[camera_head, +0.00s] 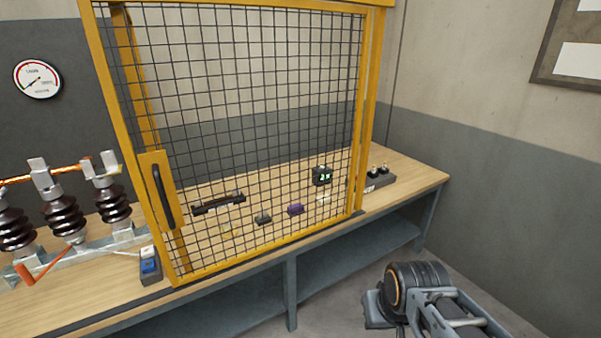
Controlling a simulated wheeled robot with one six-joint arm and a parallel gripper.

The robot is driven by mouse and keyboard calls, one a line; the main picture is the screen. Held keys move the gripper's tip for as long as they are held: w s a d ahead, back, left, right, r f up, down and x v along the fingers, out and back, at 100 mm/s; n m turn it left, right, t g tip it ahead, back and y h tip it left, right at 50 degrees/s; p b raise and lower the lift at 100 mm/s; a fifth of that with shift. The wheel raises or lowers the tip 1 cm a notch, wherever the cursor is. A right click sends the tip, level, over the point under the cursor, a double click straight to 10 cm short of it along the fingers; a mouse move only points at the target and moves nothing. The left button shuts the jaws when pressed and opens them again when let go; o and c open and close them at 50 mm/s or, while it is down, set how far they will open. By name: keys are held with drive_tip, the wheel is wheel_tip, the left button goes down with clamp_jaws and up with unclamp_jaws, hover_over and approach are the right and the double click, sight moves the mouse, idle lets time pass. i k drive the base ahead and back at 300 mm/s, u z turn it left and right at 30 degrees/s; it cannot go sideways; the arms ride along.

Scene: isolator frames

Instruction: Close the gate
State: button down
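The gate (158,225) is a yellow frame filled with dark wire mesh, standing at the front of the wooden bench. Its black handle (164,197) is on a yellow plate at the left edge. The gate's left edge stands apart from the yellow post (140,80) behind it, so the gate looks ajar. Its right side meets the yellow post (372,100) at the right. Part of my arm shows at the lower right, well away from the handle. My gripper's fingers cannot be seen.
Dark ribbed insulators (65,215) with copper bars stand left of the gate, beside a small box (150,264) with blue and white switches. Behind the mesh are a purple block (296,209) and a green-lit device (322,176). The bench (415,177) extends right.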

sight(155, 167)
drive_tip(key=k, duration=0.55)
drive_tip(key=u, duration=0.8)
drive_tip(key=i, duration=1.15)
drive_tip(key=u, duration=0.8)
